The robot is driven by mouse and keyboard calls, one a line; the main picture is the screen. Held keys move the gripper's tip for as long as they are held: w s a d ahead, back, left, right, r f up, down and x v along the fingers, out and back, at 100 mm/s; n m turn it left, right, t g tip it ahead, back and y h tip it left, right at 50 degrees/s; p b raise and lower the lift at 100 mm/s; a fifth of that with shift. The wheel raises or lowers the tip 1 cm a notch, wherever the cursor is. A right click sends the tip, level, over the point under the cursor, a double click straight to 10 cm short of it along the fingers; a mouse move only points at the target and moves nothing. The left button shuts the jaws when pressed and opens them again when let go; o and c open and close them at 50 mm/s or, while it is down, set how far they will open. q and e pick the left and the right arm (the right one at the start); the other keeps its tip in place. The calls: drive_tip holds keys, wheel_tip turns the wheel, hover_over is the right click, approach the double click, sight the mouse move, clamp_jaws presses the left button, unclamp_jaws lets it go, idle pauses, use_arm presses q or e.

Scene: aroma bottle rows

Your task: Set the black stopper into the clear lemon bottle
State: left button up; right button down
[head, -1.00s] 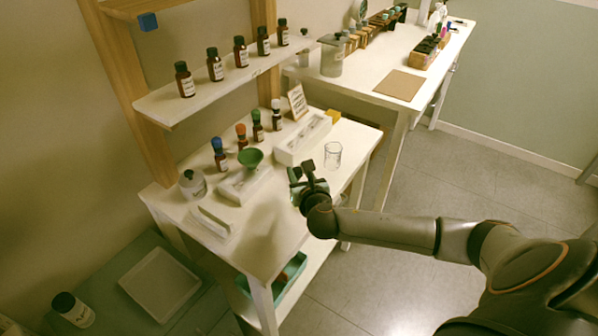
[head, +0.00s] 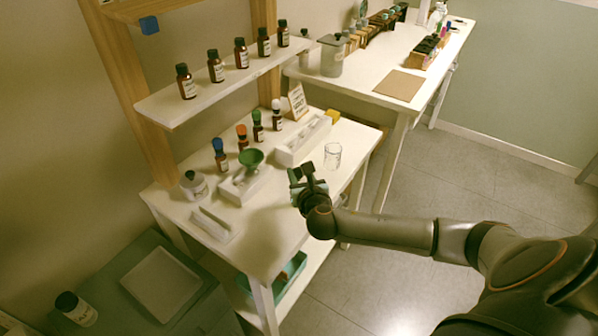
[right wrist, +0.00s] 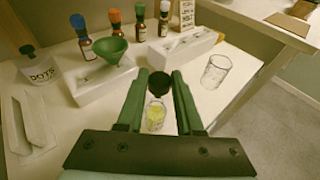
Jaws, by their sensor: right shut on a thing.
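The black stopper (right wrist: 159,84) sits between the green fingertips of my right gripper (right wrist: 159,82) in the right wrist view, and the gripper is shut on it. The clear lemon bottle (right wrist: 155,116), with yellow liquid in it, shows just below the stopper in that picture, between the two fingers. I cannot tell whether the stopper touches the bottle's mouth. In the head view my right gripper (head: 306,180) is over the front right part of the white table, and it hides the stopper and most or all of the bottle. My left gripper is not in view.
A clear glass beaker (head: 333,155) stands close beyond my right gripper. A green funnel (head: 250,158) stands on a white block to the left. Several brown bottles with coloured tops line the table's back. The table's front left (head: 262,238) is bare.

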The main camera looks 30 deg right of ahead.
drive_tip(key=shift+f+b, duration=0.65)
drive_tip(key=shift+f, duration=0.8)
drive_tip(key=shift+c, duration=2.4)
unclamp_jaws()
drive_tip(key=v, duration=1.2)
drive_tip(key=shift+s+r+p, duration=0.2)
drive_tip(key=shift+p, duration=0.1)
drive_tip(key=shift+a, duration=0.15)
